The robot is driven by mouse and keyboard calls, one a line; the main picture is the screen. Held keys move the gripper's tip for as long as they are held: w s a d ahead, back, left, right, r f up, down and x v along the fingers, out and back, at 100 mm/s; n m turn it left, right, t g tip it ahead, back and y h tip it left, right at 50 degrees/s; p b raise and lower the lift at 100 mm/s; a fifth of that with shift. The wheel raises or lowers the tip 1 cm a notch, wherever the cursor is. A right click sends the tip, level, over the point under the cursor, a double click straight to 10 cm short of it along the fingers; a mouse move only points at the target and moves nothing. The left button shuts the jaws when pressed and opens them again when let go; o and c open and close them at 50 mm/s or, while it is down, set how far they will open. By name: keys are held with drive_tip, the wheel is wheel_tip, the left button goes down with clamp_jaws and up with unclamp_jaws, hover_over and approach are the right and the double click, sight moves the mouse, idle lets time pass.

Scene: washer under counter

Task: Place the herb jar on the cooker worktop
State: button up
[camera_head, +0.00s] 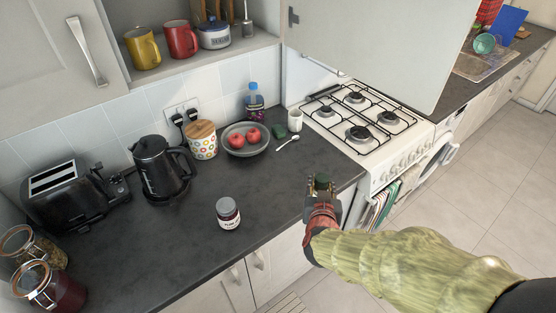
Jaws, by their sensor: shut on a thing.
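My gripper (321,190) is at the front edge of the dark worktop (285,190), just left of the cooker's front. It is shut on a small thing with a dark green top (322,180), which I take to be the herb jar. My fingers hide most of it, and I cannot tell whether it touches the worktop. The white gas cooker (341,137) stands to the right of this worktop.
A fruit bowl (235,152), white cup (295,121), spoon (289,139), spotted canister (203,146), kettle (157,169) and toaster (65,195) line the back. An open cupboard door (380,45) hangs above the cooker. The worktop between the labelled jar and my gripper is clear.

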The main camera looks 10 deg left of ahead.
drive_tip(key=s+a+n+y, duration=0.25)
drive_tip(key=s+a, duration=0.35)
drive_tip(key=a, duration=0.3)
drive_tip(key=shift+g+y, duration=0.25)
drive_tip(key=shift+g, duration=0.05)
drive_tip(key=w+a+f+b, duration=0.1)
drive_tip(key=w+a+f, duration=0.1)
drive_tip(key=w+f, duration=0.1)
drive_tip(key=w+a+f+b, duration=0.1)
drive_tip(key=w+a+f, duration=0.2)
drive_tip(key=w, duration=0.1)
drive_tip(key=w+a+f+b, duration=0.1)
drive_tip(key=w+a+f, duration=0.2)
drive_tip(key=shift+w+a+f+b, duration=0.1)
drive_tip(key=shift+w+f+b, duration=0.2)
drive_tip(key=shift+w+b, duration=0.05)
drive_tip(key=shift+f+b, duration=0.45)
drive_tip(key=shift+f, duration=0.85)
drive_tip(key=shift+f, duration=0.25)
drive_tip(key=o, duration=1.2)
